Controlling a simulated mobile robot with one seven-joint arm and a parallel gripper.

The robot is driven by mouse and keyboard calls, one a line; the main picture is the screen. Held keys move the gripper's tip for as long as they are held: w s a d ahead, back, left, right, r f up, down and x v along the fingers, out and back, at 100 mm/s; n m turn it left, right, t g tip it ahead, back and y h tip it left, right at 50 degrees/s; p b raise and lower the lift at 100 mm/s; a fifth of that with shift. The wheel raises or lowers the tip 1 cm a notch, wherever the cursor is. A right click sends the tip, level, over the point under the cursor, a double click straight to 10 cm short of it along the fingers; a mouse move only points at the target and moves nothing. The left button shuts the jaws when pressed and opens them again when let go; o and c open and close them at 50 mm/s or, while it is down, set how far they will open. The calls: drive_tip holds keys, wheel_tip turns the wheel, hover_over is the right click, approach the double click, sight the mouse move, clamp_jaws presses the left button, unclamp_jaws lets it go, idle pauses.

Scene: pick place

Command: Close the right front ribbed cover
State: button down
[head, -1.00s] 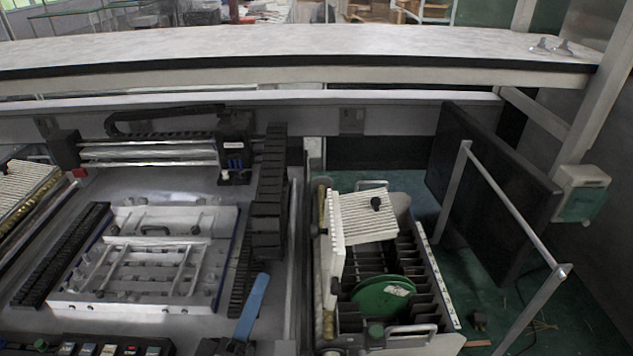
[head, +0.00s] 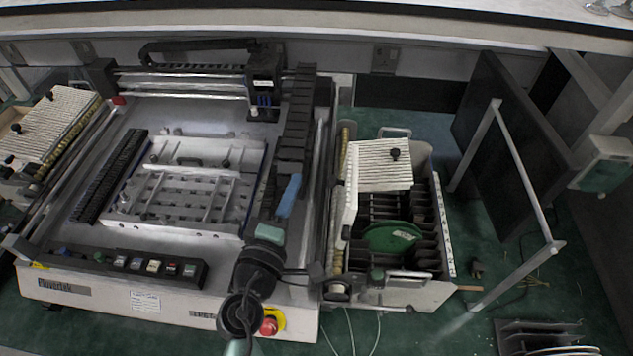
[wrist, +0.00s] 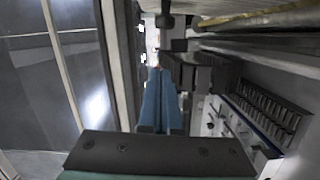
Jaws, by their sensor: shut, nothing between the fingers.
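The right front ribbed cover (head: 349,200) stands open on the left side of the right-hand bin (head: 447,225), seen nearly edge-on in the head view. The rear ribbed cover (head: 382,166), with a black knob, lies flat over the back of the same bin. The front part of the bin is uncovered and shows dark slots and a green disc (head: 390,238). My gripper (head: 294,178) has blue fingers pressed together and empty. It is left of the bin, over the machine's right side. The fingers also show in the wrist view (wrist: 157,72), where I cannot make out the front cover.
The large machine (head: 170,290) with a black cable chain (head: 295,120) fills the left. A metal rail frame (head: 525,185) and dark panel (head: 500,125) stand right of the bin. Another ribbed cover (head: 55,125) is at far left. Green floor shows at front right.

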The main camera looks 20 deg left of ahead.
drive_tip(key=shift+w+d+f+p, duration=0.1)
drive_tip(key=shift+w+d+p, duration=0.15)
drive_tip(key=shift+d, duration=0.4)
drive_tip(key=shift+w+d+f+p, duration=0.15)
drive_tip(key=shift+w+d, duration=0.1)
drive_tip(key=shift+d, duration=0.35)
drive_tip(key=shift+w+d+p, duration=0.2)
drive_tip(key=shift+w+d, duration=0.05)
drive_tip(key=shift+d, duration=0.4)
